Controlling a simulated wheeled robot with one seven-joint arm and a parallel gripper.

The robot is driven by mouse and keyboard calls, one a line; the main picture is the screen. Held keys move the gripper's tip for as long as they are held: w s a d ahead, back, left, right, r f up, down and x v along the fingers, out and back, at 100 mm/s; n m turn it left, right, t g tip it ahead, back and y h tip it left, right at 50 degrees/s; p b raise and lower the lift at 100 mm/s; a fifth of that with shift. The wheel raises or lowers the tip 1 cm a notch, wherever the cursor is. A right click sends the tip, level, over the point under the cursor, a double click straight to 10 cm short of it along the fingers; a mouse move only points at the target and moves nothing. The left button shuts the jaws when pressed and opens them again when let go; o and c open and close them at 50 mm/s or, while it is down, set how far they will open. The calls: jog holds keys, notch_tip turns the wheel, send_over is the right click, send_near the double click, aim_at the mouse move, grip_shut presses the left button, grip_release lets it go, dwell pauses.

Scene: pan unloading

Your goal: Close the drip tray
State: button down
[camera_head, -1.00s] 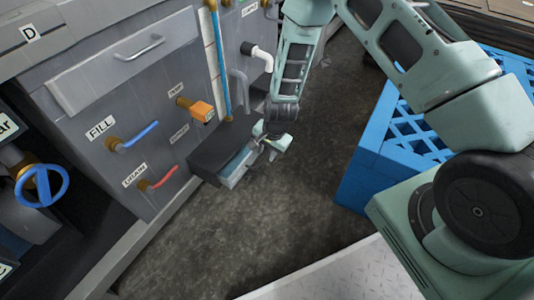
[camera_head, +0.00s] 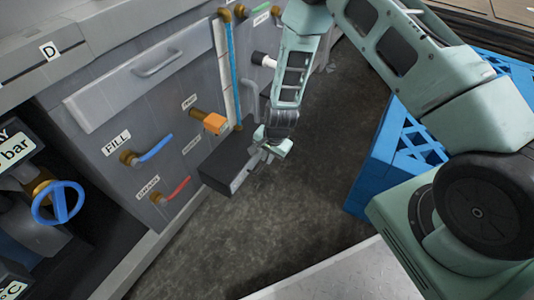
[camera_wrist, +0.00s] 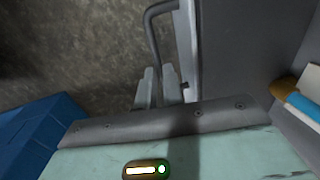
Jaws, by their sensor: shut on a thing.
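The drip tray is low on the grey cabinet's front, in a dark housing (camera_head: 228,160). Its light front face (camera_head: 240,179) sits close against the housing, with little or no gap showing. In the wrist view, the tray's front panel (camera_wrist: 188,45) stands upright with a grey bar handle (camera_wrist: 153,30) along it. My gripper (camera_head: 264,154) is at the tray's front. In the wrist view, the fingers (camera_wrist: 158,90) are shut around the near end of the handle. The inside of the tray is hidden.
A red-handled valve (camera_head: 175,191), a blue-handled valve (camera_head: 150,151) and an orange valve (camera_head: 214,123) stick out of the cabinet. A blue pipe (camera_head: 232,80) runs down behind the housing. A blue crate (camera_head: 370,170) stands to the right. The floor between is clear.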

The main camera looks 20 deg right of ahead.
jog(key=c, duration=1.5)
grip_release()
jog(key=shift+w+a, duration=0.15)
jog(key=shift+w, duration=0.1)
jog(key=shift+r, duration=0.1)
jog(key=s+r+p, duration=0.1)
jog(key=r+p, duration=0.1)
jog(key=r, duration=0.3)
jog(key=s+d+r+p, duration=0.1)
jog(key=r+p, duration=0.2)
jog(key=r, duration=0.3)
jog(key=s+d+r+p, duration=0.1)
jog(key=r+p, duration=0.1)
jog(key=r, duration=0.4)
jog(key=shift+p, duration=0.3)
